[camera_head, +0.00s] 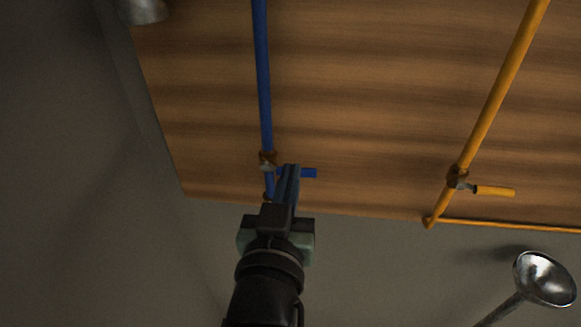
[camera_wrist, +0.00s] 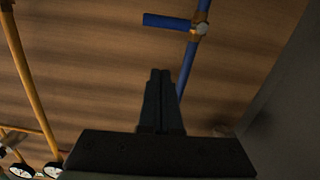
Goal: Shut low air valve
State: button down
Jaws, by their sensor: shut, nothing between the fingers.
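A blue pipe (camera_head: 262,80) runs along the wooden panel and carries a valve with a brass-coloured body (camera_head: 267,158). Its blue lever handle (camera_head: 308,173) points right, crosswise to the pipe. In the wrist view the valve body (camera_wrist: 200,29) is at upper right and the handle (camera_wrist: 167,21) points left. My gripper (camera_head: 290,168) is shut and empty. In the head view its fingertips cover part of the handle. In the wrist view the fingertips (camera_wrist: 160,73) are apart from the handle in the picture; I cannot tell the depth between them. No label shows which valve is the low air one.
A yellow pipe (camera_head: 502,80) to the right has its own valve with a yellow handle (camera_head: 494,191) pointing right. A metal funnel-shaped thing (camera_head: 545,279) is at lower right. A grey wall (camera_head: 60,190) is at left.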

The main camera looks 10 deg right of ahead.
jog(key=shift+p+v, duration=0.75)
jog(key=shift+v, duration=2.1)
jog(key=shift+s+f, duration=0.1)
notch_tip(320, 180, up, 20)
jog(key=w+a+t+y, duration=0.2)
jog(key=w+a+t, duration=0.1)
jog(key=t, duration=0.3)
jog(key=s+a+r+n+t+y, duration=0.1)
jog(key=s+r+n+t+y, duration=0.1)
jog(key=r, duration=1.2)
jog(key=s+t+y, duration=0.1)
jog(key=s+t, duration=0.1)
jog(key=s, duration=0.1)
jog(key=shift+s+a+r+n+t, duration=0.2)
jog(key=shift+r+n+t, duration=0.1)
jog(key=shift+t, duration=0.1)
